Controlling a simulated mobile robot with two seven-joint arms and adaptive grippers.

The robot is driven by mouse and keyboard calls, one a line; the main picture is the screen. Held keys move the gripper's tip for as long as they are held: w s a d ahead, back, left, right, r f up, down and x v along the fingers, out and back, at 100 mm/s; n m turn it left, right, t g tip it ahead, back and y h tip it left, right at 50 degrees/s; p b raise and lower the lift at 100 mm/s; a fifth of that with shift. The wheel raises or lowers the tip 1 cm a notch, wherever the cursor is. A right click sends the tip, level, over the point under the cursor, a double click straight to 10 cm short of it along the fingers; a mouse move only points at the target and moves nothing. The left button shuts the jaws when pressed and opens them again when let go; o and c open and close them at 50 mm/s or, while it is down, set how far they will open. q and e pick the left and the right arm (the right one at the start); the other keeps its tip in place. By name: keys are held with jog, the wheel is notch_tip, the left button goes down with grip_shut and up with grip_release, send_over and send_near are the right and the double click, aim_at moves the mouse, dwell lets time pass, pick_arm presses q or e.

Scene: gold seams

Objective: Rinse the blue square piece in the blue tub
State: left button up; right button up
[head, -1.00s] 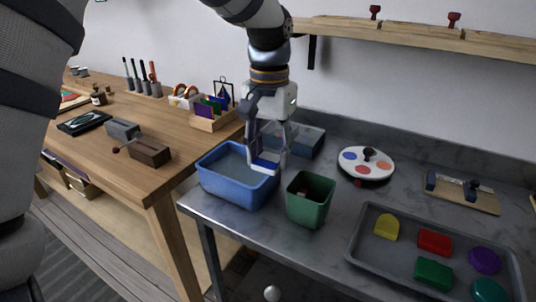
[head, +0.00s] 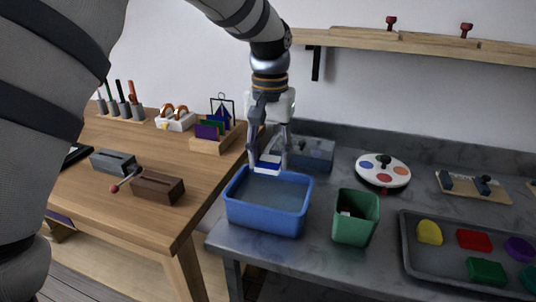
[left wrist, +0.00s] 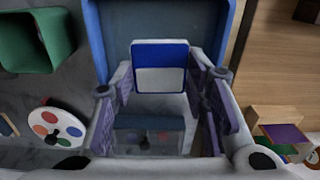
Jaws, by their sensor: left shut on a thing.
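The blue square piece (head: 267,166) is held between the fingertips of my left gripper (head: 268,160), at the back rim of the blue tub (head: 265,222) in the head view. In the left wrist view the piece (left wrist: 160,54) shows a blue face with a pale grey-white patch, between the two fingers (left wrist: 161,75). The tub (left wrist: 112,35) lies behind it there. Water-like grey-blue fills the tub. The piece looks above that surface, but its exact height is unclear. My right gripper is not in view.
A green bin (head: 355,222) stands right of the tub, and a grey-blue box (head: 312,153) behind it. A round paint palette (head: 383,171) and a grey tray (head: 425,262) of coloured pieces are further right. A wooden table (head: 175,218) adjoins on the left.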

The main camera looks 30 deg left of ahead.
pick_arm(q)
notch_tip(320, 180, down, 12)
jog(key=shift+d+r+b, duration=0.15)
jog(key=shift+r+b, duration=0.1)
jog(key=shift+b, duration=1)
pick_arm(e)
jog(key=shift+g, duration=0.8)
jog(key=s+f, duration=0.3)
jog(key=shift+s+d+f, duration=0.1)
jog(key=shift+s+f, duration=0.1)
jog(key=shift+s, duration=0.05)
pick_arm(q)
jog(key=shift+w+d, duration=0.15)
jog(key=shift+d, duration=0.45)
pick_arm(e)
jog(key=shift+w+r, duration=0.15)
pick_arm(q)
jog(key=shift+a, duration=0.1)
jog(key=shift+a+r+p, duration=0.1)
jog(key=shift+a+p, duration=0.2)
jog(key=shift+a, duration=0.2)
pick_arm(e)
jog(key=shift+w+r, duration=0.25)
pick_arm(q)
jog(key=shift+d, duration=0.2)
